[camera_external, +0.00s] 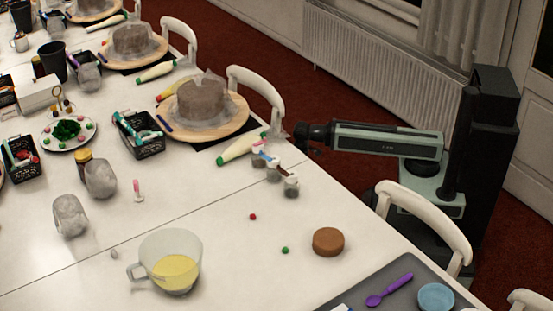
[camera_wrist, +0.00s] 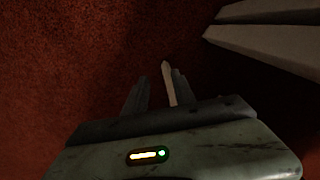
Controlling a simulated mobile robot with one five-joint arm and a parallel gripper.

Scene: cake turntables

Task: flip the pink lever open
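A row of small pale pieces with coloured tops (camera_external: 274,168) sits near the table's far edge; one top looks blue and one reddish or pink, too small to identify a lever surely. A small upright piece with a pink top (camera_external: 138,188) stands farther left on the table. My gripper (camera_external: 302,136) is just beyond the table edge, a little above and right of the row, not touching it as far as I can tell. In the wrist view my gripper (camera_wrist: 160,80) has its fingers apart, with nothing visibly held. No pink lever shows there.
White chairs (camera_external: 262,92) (camera_external: 425,215) stand along the table edge on both sides of my arm. A cake on a wooden turntable (camera_external: 240,112) is left of my gripper. A pale bar (camera_wrist: 268,40) crosses the wrist view's upper right over red carpet (camera_wrist: 60,60).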

